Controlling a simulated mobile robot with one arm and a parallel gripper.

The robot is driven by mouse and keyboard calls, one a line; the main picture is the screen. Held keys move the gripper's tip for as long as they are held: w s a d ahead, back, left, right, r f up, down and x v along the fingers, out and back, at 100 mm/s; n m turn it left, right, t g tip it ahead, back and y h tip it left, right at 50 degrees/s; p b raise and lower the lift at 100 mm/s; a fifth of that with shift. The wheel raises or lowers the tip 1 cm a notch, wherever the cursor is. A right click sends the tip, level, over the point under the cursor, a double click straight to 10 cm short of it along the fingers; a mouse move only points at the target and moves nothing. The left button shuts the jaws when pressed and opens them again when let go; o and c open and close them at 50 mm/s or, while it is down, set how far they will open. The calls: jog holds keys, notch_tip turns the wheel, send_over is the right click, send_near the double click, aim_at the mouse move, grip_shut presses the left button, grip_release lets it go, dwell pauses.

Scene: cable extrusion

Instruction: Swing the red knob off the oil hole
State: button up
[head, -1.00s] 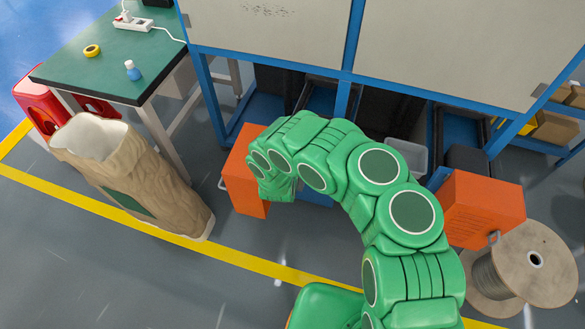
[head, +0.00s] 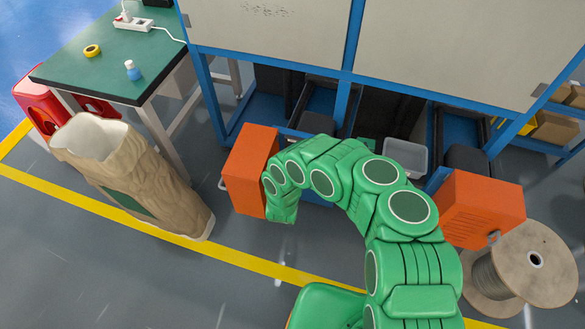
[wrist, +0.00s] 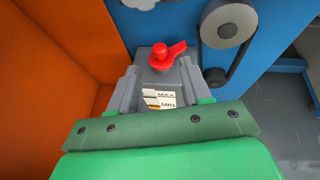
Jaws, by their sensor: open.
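The red knob (wrist: 166,55) shows in the upper middle of the wrist view, with its lever pointing right. It sits on top of a grey housing (wrist: 160,77). A white label (wrist: 160,98) marked MAX and MIN shows below it. I cannot make out the oil hole. My gripper (wrist: 159,78) is open and empty, with one grey finger at each side of the picture's middle. The knob appears just beyond and between the fingertips; I see no contact. In the head view my green arm hides the knob and the gripper.
An orange box (head: 250,165) stands close on the left, and its orange panel (wrist: 55,60) fills the wrist view's left side. A belt and pulley (wrist: 228,30) are at the upper right. Another orange box (head: 482,208) and a cable spool (head: 525,265) stand right of my arm.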

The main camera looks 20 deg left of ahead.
jog(key=shift+x, duration=2.35)
jog(key=c, duration=0.7)
jog(key=shift+d, duration=0.1)
